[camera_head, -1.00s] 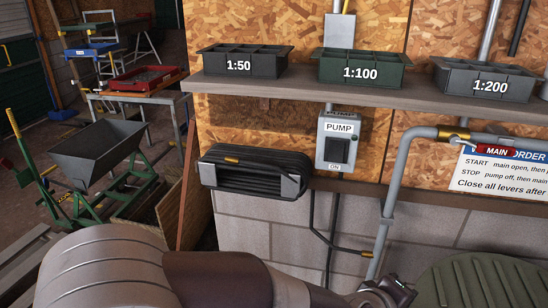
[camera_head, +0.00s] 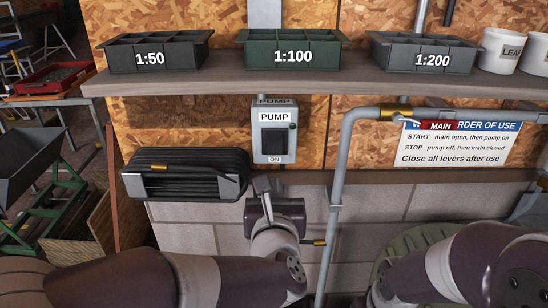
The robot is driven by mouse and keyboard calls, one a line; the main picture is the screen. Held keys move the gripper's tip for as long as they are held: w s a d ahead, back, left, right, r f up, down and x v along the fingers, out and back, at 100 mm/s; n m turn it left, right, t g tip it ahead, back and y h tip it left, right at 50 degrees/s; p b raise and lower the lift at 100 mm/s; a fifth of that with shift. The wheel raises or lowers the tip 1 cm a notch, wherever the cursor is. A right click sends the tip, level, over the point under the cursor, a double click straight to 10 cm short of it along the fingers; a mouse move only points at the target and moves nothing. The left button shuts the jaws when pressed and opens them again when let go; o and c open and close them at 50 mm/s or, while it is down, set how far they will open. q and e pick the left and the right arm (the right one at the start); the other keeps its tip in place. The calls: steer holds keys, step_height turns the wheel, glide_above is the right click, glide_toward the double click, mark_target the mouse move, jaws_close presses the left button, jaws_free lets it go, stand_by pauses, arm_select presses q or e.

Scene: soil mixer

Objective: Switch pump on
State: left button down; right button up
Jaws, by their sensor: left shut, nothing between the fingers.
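The pump switch (camera_head: 275,142) is a dark square piece on the front of a grey box (camera_head: 260,160) labelled PUMP, mounted on the wooden wall below the shelf. An ON label (camera_head: 275,159) sits under it; I cannot tell which position the switch is in. My left gripper (camera_head: 262,184) is shut and empty, pointing up just below the box, a little left of its middle. There seems to be a small gap between the fingertips and the box. My right arm comes in at the lower right; its gripper does not show.
The shelf (camera_head: 220,84) above holds trays marked 1:50 (camera_head: 150,58), 1:100 (camera_head: 293,56) and 1:200 (camera_head: 432,58). A coiled hose (camera_head: 185,160) hangs left of the box. A grey pipe (camera_head: 338,180) and a red MAIN lever (camera_head: 438,126) are to the right, by an instruction sign (camera_head: 455,147).

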mark_target(275, 152)
arm_select(q)
steer(key=w+p, duration=0.1)
steer(key=w, duration=0.3)
steer(key=w+f+p, duration=0.1)
steer(key=w, duration=0.3)
steer(key=w+p, duration=0.1)
steer(key=w, duration=0.4)
steer(key=shift+w+f, duration=0.1)
steer(key=shift+f, duration=0.3)
